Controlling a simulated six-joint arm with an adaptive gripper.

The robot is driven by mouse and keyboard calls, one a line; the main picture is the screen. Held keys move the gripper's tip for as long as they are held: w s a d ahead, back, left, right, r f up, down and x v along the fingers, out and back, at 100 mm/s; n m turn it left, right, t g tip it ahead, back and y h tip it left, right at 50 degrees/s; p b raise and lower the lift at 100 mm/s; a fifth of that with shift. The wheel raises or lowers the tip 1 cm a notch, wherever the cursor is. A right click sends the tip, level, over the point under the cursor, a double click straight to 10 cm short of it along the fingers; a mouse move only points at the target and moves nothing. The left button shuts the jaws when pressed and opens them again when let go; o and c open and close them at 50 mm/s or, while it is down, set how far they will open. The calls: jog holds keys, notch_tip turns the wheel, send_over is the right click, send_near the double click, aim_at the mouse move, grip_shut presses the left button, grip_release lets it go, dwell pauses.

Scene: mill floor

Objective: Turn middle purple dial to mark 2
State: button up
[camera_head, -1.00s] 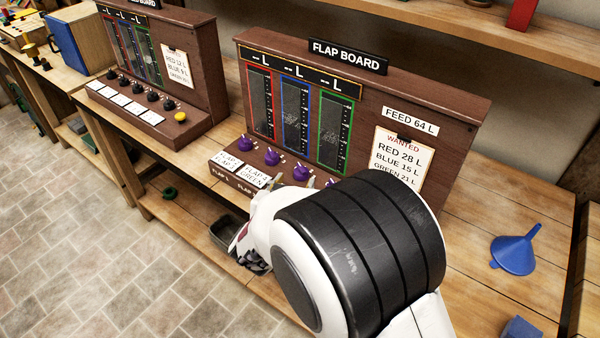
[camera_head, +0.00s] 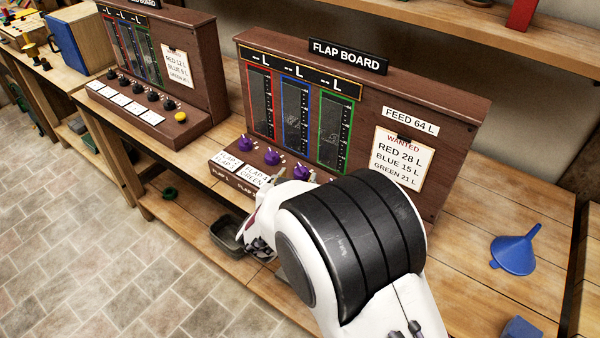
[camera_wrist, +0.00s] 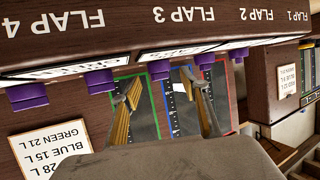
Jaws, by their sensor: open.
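A row of purple dials runs along the sloping front ledge of the flap board (camera_head: 460,120). In the head view the left dial (camera_head: 246,142), the second (camera_head: 272,157) and the third, middle dial (camera_head: 301,171) show; my arm hides the rest. In the wrist view, which is upside down, the middle dial (camera_wrist: 158,69) appears between the two fingertips of my gripper (camera_wrist: 161,77). My gripper is open, its fingers apart. I cannot tell whether either finger touches the dial. Mark 2 cannot be made out.
White label cards (camera_head: 228,162) lie on the ledge in front of the dials. A second board (camera_head: 200,70) with black knobs stands to the left. A blue funnel (camera_head: 515,250) and a blue block (camera_head: 521,329) are on the bench at right. A grey tray (camera_head: 227,233) sits below.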

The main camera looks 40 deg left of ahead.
aim_at(301, 172)
jog(key=shift+x, duration=1.9)
jog(key=c, duration=1.1)
